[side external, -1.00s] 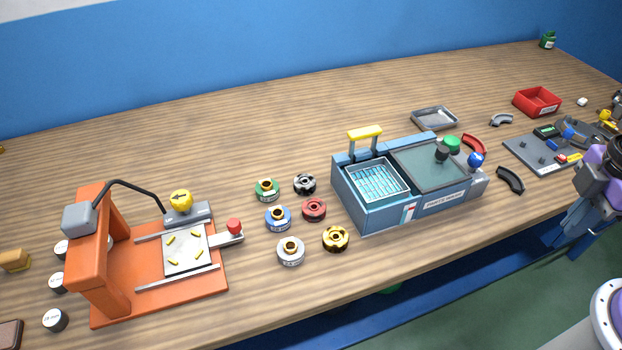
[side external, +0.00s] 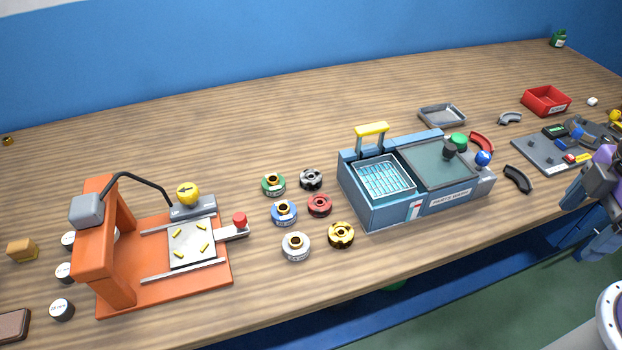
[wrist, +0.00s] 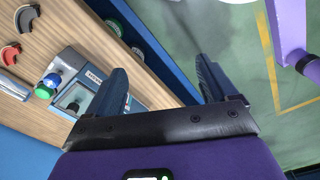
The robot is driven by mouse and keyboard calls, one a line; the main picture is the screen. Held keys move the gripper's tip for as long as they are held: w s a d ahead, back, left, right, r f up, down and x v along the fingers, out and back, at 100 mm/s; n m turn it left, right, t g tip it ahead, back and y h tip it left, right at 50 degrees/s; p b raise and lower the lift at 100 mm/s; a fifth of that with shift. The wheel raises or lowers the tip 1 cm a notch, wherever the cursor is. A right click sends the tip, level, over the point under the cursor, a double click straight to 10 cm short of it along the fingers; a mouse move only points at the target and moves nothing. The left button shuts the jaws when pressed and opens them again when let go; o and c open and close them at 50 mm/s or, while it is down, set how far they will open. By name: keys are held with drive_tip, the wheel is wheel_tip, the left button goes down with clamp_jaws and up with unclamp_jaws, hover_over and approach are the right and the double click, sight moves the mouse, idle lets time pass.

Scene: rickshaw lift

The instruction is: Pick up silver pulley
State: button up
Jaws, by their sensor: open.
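The silver pulley (side external: 295,246) appears to be the pale ring with a brass-coloured hub at the front left of a cluster of small pulleys, lying on the wooden table. A grey-black pulley (side external: 311,179) lies at the back of the cluster. My gripper (wrist: 162,75) is open and empty in the wrist view, its two dark fingers spread over the table's edge and the green floor. In the side view it is partly cut off at the right edge, far to the right of the pulleys. The wrist view does not show the pulleys.

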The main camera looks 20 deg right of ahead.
drive_tip(key=m+t+h, duration=0.1)
drive_tip(key=m+t, duration=0.2)
drive_tip(key=m, duration=1.2)
hover_over(311, 176)
drive_tip(key=s+a, duration=0.1)
drive_tip(key=s, duration=0.1)
drive_tip(key=f, duration=1.4)
drive_tip(key=shift+w+f, duration=0.15)
drive_tip(key=shift+w, duration=0.05)
drive_tip(key=x, duration=0.4)
drive_tip(key=shift+s+d+f, duration=0.1)
drive_tip(key=shift+d+f, duration=0.1)
drive_tip(key=shift+d, duration=0.15)
drive_tip(key=shift+f, duration=0.55)
drive_tip(key=shift+c, duration=0.4)
